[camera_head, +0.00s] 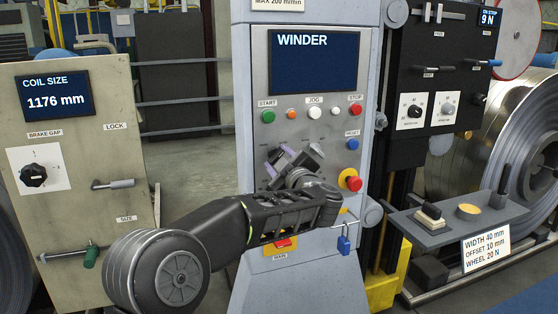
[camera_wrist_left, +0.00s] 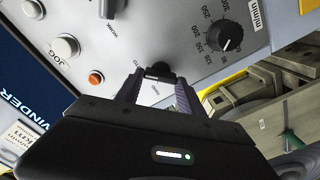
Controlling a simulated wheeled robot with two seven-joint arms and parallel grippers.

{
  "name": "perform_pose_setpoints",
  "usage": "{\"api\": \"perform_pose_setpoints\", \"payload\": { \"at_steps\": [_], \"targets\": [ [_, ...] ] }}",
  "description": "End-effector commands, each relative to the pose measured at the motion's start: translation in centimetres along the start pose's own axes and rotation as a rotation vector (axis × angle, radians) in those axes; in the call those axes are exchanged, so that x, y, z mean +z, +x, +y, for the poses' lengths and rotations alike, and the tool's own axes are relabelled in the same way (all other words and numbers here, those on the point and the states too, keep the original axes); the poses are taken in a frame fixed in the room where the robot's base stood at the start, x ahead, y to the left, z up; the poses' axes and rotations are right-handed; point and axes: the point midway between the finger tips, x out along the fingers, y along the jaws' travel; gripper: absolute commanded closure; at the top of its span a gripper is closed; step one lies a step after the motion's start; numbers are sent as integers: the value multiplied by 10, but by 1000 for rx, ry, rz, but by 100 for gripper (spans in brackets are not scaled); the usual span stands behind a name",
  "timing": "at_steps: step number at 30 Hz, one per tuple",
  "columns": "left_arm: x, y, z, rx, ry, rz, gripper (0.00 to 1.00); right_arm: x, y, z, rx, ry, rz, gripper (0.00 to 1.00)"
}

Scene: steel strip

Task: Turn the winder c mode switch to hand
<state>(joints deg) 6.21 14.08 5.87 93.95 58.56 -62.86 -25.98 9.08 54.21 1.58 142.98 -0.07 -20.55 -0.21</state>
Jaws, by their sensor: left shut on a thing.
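The winder panel (camera_head: 259,62) stands upright at the centre of the head view, with a blue WINDER screen. My left gripper (camera_head: 288,154) is at the panel, below the button row, and hides the controls behind it. In the left wrist view, my left gripper (camera_wrist_left: 159,84) has its two purple-grey fingers on either side of a small black switch knob (camera_wrist_left: 158,71) and is shut on it. The knob's labels and exact pointer direction are mostly hidden. My right gripper is in neither view.
Near the gripper are a red emergency button (camera_head: 354,183), a blue reset button (camera_head: 352,145) and a blue padlock (camera_head: 344,243). A coil-size cabinet (camera_head: 110,145) stands left.

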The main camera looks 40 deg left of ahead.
Motion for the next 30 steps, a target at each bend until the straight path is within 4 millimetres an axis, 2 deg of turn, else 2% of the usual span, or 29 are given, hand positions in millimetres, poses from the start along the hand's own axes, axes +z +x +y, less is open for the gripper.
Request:
{"api": "perform_pose_setpoints", "payload": {
  "at_steps": [1,11,22,30],
  "targets": [
    [0,0,0,0,0,0,69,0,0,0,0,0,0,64],
    [0,0,0,-1,0,0,95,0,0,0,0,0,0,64],
    [1,0,-1,-1,-43,0,95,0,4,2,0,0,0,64],
    [2,0,-2,1,-183,-1,95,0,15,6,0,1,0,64]
  ]
}}
